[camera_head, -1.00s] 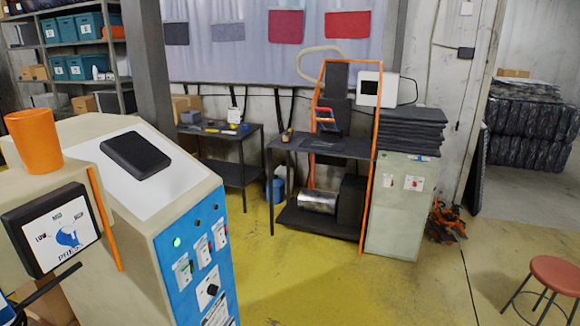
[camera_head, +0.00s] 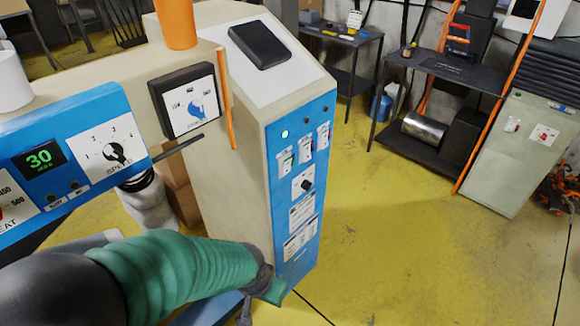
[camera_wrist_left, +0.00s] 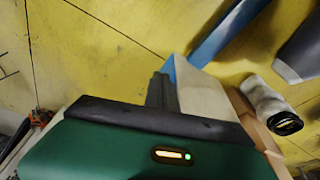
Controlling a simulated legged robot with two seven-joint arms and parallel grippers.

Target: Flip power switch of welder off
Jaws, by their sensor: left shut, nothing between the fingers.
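The welder (camera_head: 240,130) is a beige cabinet with a blue front panel (camera_head: 318,215). Near the panel's top is a lit green lamp (camera_head: 284,134). Below it are three small switches, the left switch (camera_head: 285,163), the middle switch (camera_head: 306,149) and the right switch (camera_head: 323,137), with a black rotary knob (camera_head: 307,184) lower down. I cannot tell which is the power switch or read positions. My left gripper (camera_head: 276,291) is near the panel's lower end, below the switches; contact is unclear. In the left wrist view my left gripper (camera_wrist_left: 160,90) is shut and empty.
A blue control box (camera_head: 75,150) with a green display reading 30 and a speed dial stands at left. Yellow floor (camera_head: 420,250) is free to the right. A dark workbench (camera_head: 445,75) stands behind.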

